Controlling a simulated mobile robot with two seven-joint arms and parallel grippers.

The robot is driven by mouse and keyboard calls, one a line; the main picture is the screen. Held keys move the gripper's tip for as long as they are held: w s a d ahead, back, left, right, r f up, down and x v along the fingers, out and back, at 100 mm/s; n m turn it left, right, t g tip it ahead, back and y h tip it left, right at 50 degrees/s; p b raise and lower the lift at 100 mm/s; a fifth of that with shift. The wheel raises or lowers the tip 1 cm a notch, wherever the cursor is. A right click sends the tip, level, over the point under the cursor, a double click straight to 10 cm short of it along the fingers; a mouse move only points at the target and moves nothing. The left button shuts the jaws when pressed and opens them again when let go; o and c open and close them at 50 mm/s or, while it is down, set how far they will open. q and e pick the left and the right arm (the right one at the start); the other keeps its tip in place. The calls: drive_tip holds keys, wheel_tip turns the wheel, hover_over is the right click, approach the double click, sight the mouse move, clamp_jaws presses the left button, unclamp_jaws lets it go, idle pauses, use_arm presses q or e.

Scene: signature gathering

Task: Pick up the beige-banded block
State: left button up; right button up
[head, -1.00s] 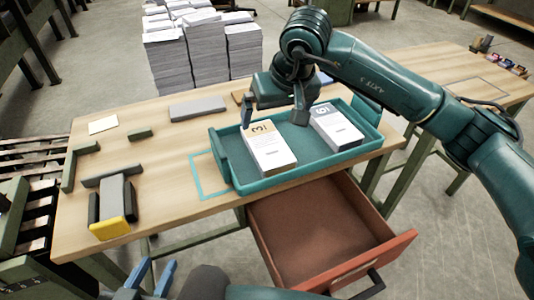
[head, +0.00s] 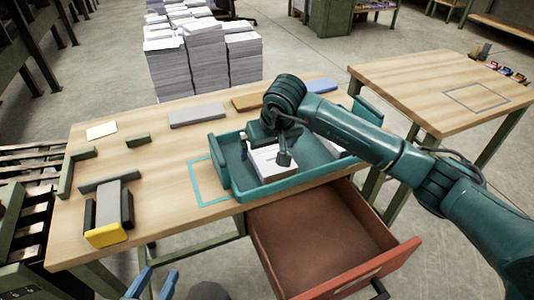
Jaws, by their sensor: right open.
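The beige-banded block (head: 274,167) lies in the left part of the teal tray (head: 268,190). It is white, and its beige band is hidden under my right gripper. My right gripper (head: 264,156) is low over the block, pointing down. Its fingers are apart, one near the block's left side and one toward its right; contact cannot be told. A second white block (head: 331,147) lies further right in the tray, mostly hidden by my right arm. My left gripper (head: 152,284) is at the bottom edge with its fingers apart, away from the tray.
An open drawer (head: 320,235) juts out below the tray. Grey bars and a yellow-ended block (head: 107,235) lie on the table's left. Flat grey, brown and blue pieces lie behind the tray. Paper stacks (head: 205,55) stand behind the table.

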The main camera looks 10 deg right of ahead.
drive_tip(key=shift+w+f, duration=0.15)
drive_tip(key=shift+f, duration=0.2)
drive_tip(key=shift+c, duration=0.2)
drive_tip(key=c, duration=1.1)
drive_tip(key=shift+r, duration=0.1)
